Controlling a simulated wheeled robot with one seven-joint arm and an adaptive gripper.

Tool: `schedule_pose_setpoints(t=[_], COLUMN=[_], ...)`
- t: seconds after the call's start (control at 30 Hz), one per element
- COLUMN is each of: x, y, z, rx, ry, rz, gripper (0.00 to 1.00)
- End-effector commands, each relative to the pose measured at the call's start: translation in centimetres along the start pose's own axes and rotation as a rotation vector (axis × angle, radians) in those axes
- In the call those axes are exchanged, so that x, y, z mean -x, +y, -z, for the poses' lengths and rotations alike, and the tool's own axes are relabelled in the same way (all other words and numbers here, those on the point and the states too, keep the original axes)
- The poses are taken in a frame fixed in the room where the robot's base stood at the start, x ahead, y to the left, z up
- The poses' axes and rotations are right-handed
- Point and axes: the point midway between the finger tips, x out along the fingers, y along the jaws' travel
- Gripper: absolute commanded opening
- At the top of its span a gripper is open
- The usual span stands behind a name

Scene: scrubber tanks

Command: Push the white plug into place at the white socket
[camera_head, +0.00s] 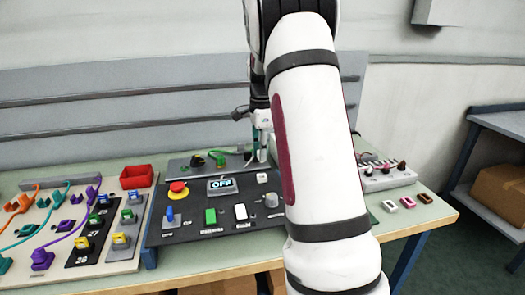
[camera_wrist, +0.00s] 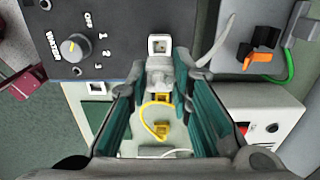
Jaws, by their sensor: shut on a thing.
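In the wrist view the white socket (camera_wrist: 159,45) is a small square port near the edge of a dark panel. My gripper (camera_wrist: 162,78) has its teal fingers closed on a pale plug body (camera_wrist: 160,66), taken as the white plug, just below the socket. The fingertips cover much of the plug, and I cannot tell whether its front touches the socket. A white cable (camera_wrist: 218,45) runs off to the upper right. In the head view my gripper (camera_head: 262,145) is at the back of the table, partly hidden by my arm; plug and socket are not clear there.
A dial marked WATER (camera_wrist: 74,46) is on the dark panel. A yellow plug (camera_wrist: 161,129) with its cable lies below my gripper. A control panel (camera_head: 215,215), a red bin (camera_head: 136,177) and a cable board (camera_head: 40,230) stand left.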

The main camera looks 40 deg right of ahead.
Motion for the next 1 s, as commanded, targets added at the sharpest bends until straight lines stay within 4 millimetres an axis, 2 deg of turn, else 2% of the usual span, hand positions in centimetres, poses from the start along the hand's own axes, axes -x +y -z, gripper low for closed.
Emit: schedule_pose_setpoints(t=[0.27,0.8,1.0], x=[-0.5,-4.3,-4.5], y=[0.0,0.0,0.0], z=[0.0,0.0,0.0], rx=[0.0,0.0,0.0], ry=[0.0,-0.001,0.0], rz=[0.0,0.0,0.001], gripper=[0.0,0.0,0.0])
